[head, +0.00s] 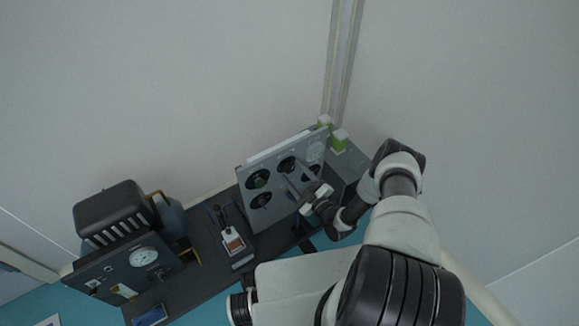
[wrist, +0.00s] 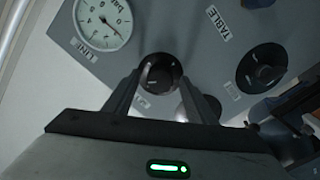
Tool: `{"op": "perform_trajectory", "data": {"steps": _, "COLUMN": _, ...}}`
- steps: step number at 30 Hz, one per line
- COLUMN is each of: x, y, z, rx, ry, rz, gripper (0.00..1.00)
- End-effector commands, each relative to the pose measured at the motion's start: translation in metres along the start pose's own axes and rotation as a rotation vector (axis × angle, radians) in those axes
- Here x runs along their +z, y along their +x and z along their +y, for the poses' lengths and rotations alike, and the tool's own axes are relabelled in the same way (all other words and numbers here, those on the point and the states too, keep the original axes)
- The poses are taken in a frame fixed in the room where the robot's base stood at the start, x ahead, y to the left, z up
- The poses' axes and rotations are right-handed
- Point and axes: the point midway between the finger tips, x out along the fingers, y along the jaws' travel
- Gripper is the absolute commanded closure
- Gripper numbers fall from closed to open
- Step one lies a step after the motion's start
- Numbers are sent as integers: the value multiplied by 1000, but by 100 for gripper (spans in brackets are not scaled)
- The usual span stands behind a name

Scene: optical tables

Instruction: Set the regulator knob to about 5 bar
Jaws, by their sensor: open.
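A grey upright panel (head: 243,187) carries several round black knobs and a white gauge (head: 316,151). In the wrist view the gauge (wrist: 103,22) is marked "bar", above a LINE label (wrist: 82,48); its needle points to the lower right, but the reading is too small to tell. A round black knob (wrist: 158,72), seemingly the regulator knob, sits beside the gauge. My gripper (wrist: 160,82) is open, with its fingers on either side of that knob; I cannot tell whether they touch it. In the head view my gripper (head: 291,173) is at the panel's face.
Another black knob (wrist: 262,67) is near the TABLE label (wrist: 216,21). One more knob (wrist: 207,106) is partly behind my right finger. To the left are a unit with a dial (head: 144,257) and a small device (head: 233,241) on the dark bench. Green-and-white blocks (head: 339,141) stand behind the panel.

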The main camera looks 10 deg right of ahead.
Motion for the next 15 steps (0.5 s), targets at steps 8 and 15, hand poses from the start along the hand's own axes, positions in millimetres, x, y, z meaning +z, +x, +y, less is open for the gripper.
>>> {"op": "perform_trajectory", "data": {"steps": 8, "x": -1, "y": -1, "z": -1, "rx": 0, "ry": 1, "rz": 0, "gripper": 49}}
{"op": "perform_trajectory", "data": {"steps": 15, "x": -1, "y": -1, "z": -1, "rx": 0, "ry": 1, "rz": 0, "gripper": 71}}
